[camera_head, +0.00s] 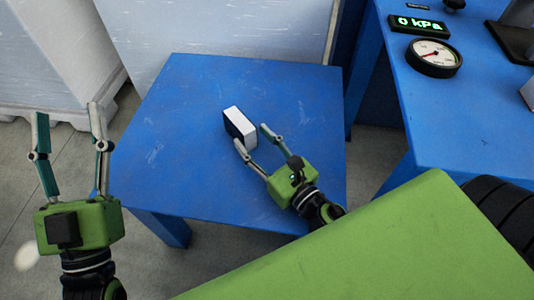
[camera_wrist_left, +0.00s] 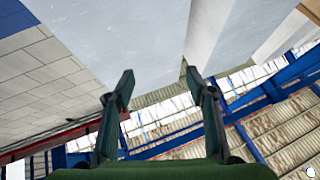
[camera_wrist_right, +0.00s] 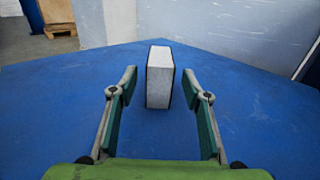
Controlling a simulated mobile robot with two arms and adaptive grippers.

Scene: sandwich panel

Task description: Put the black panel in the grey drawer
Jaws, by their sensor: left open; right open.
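The panel (camera_head: 240,124) is a small block with pale white faces and a dark left side, standing on the blue table (camera_head: 185,120). In the right wrist view the panel (camera_wrist_right: 158,82) stands upright, with black along its edges. My right gripper (camera_head: 252,136) is open just in front of it. In the right wrist view the panel shows centred between the fingertips and slightly beyond them, apparently untouched. My left gripper (camera_head: 68,109) is open and empty, off the table's left side. I see no grey drawer in any view.
A second blue table (camera_head: 425,100) at the right holds a pressure gauge (camera_head: 434,56) and a "0 kPa" display (camera_head: 420,24). A green surface (camera_head: 380,250) fills the lower right. Pale cabinets (camera_head: 215,35) stand behind. The table around the panel is bare.

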